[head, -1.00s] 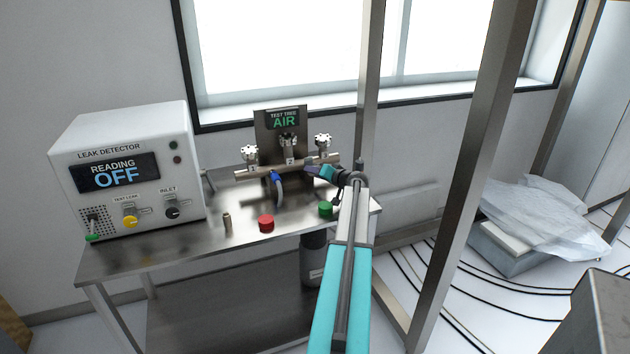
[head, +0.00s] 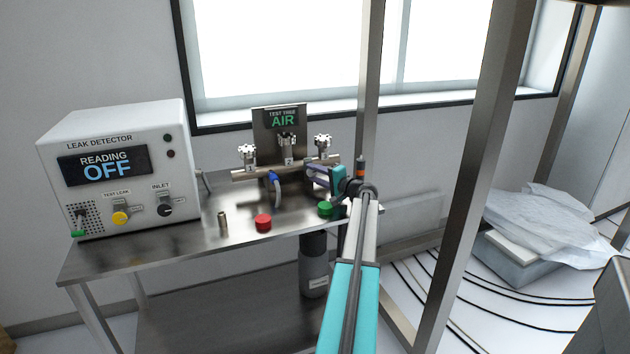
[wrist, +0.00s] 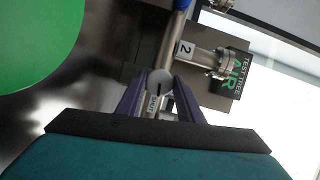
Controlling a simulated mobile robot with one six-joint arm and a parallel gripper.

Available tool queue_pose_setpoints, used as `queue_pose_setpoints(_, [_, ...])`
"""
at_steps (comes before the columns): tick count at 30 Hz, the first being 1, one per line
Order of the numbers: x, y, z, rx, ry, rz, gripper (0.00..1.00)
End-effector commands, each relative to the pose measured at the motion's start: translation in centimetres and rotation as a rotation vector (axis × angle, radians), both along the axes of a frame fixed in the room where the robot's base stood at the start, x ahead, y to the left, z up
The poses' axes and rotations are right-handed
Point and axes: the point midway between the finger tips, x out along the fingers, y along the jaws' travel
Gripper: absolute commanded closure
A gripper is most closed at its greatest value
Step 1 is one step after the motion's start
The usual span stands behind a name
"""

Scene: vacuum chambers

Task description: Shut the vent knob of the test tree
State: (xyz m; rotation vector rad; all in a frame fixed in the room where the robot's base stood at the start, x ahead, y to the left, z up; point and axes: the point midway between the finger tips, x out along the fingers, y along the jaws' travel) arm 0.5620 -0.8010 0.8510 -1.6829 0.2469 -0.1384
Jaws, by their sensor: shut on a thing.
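The test tree is a metal manifold (head: 248,175) with several valves, in front of a dark panel reading "TEST TREE AIR" (head: 280,119). It also shows in the wrist view, with its panel (wrist: 237,75) at the right. My gripper (head: 310,174) reaches the right end of the manifold from the right. In the wrist view its two purple-grey fingers (wrist: 160,90) are shut on a small round grey knob (wrist: 160,78), taken as the vent knob. A small lettered tag (wrist: 154,103) sits just below the knob; its word is too small to read surely. In the head view the gripper hides the knob.
The leak detector (head: 122,125), reading "OFF", stands left on the steel bench (head: 150,250). A red button (head: 263,222), a green button (head: 325,209) and a small brass cylinder (head: 222,219) sit near the front edge. A metal post (head: 369,90) rises close to my arm.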

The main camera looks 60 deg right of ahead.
Motion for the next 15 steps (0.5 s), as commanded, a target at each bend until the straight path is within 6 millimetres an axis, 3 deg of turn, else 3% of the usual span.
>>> queue_pose_setpoints(15, [-0.09, -0.11, -0.06, 0.106, -0.077, -0.003, 0.89])
